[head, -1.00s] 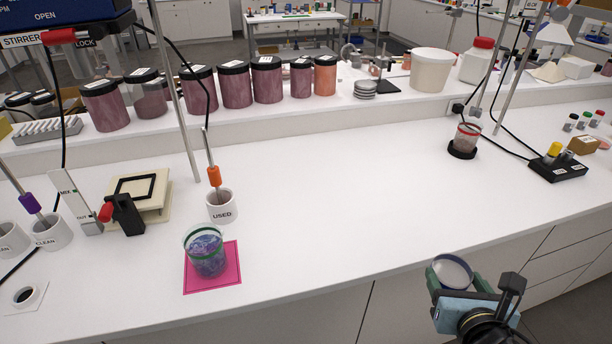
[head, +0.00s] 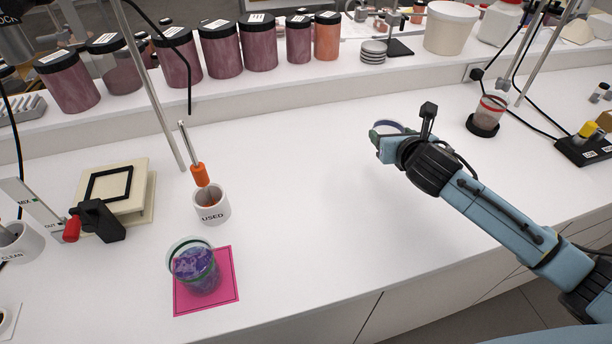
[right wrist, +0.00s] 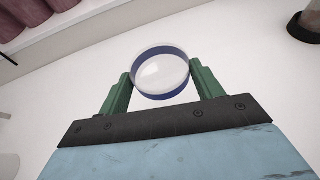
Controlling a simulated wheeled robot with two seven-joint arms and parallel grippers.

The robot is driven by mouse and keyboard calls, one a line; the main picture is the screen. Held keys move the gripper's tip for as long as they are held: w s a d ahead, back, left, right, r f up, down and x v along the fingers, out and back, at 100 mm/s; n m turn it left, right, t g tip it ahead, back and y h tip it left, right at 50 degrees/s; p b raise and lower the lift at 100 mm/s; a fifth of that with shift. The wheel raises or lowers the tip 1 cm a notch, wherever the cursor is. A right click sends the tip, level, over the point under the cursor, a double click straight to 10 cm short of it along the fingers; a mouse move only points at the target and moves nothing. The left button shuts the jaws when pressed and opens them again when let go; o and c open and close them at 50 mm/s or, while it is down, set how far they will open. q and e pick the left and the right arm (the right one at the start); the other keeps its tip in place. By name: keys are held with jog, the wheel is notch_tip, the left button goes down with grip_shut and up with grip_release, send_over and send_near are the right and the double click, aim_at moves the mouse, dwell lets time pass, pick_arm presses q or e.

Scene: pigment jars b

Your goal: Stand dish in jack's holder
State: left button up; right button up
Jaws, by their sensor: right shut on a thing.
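A shallow clear dish with a dark blue band (head: 388,127) is held by my right gripper (head: 384,139) above the middle of the bench. In the right wrist view the round dish (right wrist: 160,74) sits between the two green fingers (right wrist: 160,82), which press on its sides. A cream platform (head: 124,203) stands at the left with a black square frame (head: 109,184) on top and a red knob beside it. It looks like the jack with its holder, though I cannot be sure. The frame appears empty. My left gripper is not in view.
A white USED cup (head: 212,208) holds an orange-handled tool. A red-rimmed beaker (head: 490,108) stands at right. Several jars line the back shelf. The bench middle is clear.

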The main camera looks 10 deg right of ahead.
jog(key=shift+w+d+r, duration=0.2)
jog(key=shift+w+d, duration=0.15)
jog(key=shift+d, duration=0.05)
jog(key=shift+f, duration=0.2)
jog(key=b, duration=0.2)
send_over(384, 170)
notch_tip(384, 170, down, 7)
jog(key=shift+r, duration=0.15)
jog(key=shift+f, duration=1.5)
jog(key=shift+f, duration=0.15)
jog(key=o, duration=1)
jog(key=shift+c, duration=0.2)
